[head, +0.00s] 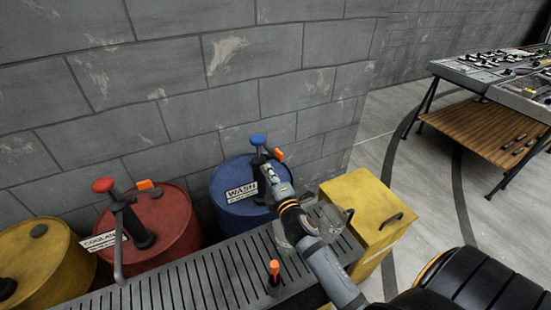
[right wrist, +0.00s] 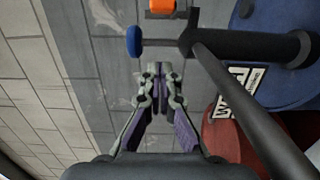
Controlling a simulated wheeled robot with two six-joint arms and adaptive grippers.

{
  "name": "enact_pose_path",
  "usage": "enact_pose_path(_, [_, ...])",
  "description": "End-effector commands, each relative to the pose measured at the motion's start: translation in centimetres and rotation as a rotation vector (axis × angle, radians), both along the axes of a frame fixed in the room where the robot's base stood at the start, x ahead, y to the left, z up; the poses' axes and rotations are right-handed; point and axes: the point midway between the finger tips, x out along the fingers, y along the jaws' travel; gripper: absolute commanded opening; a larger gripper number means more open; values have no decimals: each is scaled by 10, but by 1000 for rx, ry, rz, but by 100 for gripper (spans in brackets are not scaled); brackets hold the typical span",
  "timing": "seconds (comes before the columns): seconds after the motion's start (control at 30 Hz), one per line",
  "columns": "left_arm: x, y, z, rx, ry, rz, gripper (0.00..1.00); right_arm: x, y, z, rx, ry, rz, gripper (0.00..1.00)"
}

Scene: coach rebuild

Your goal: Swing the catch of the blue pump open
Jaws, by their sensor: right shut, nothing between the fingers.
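The blue pump has a round blue knob (head: 258,140) and stands on the blue drum (head: 228,206) marked WASH. Its orange catch (head: 278,154) shows just right of the knob, at the side of the pump head. In the right wrist view the blue knob (right wrist: 134,42), the dark pump body (right wrist: 260,46) and the orange catch (right wrist: 162,8) lie beyond the fingertips. My right gripper (right wrist: 160,70) is shut and empty, close to the pump head; I see no contact. In the head view my right arm hides much of the pump body. My left gripper is not in view.
A red pump (head: 103,185) with its own orange catch (head: 145,184) stands on a red drum (head: 170,225). A slatted grate (head: 180,285) runs in front, with an orange-topped lever (head: 274,272). A yellow box (head: 365,205) stands right, near clear glassware. The block wall (head: 200,80) is close behind.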

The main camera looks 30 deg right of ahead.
Motion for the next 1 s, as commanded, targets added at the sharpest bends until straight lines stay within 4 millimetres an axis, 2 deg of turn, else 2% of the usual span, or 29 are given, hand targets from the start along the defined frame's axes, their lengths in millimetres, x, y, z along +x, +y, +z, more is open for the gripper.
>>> enact_pose_path(0.13, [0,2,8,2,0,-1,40,31,-4,3,2,-1,-1,0])
enact_pose_path(0.23, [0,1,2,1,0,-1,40,30,-23,-1,-8,1,1,0])
enact_pose_path(0.4, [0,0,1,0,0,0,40,32,-40,-1,-3,0,1,0])
enact_pose_path(1.0, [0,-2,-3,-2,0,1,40,33,-51,-1,0,0,0,0])
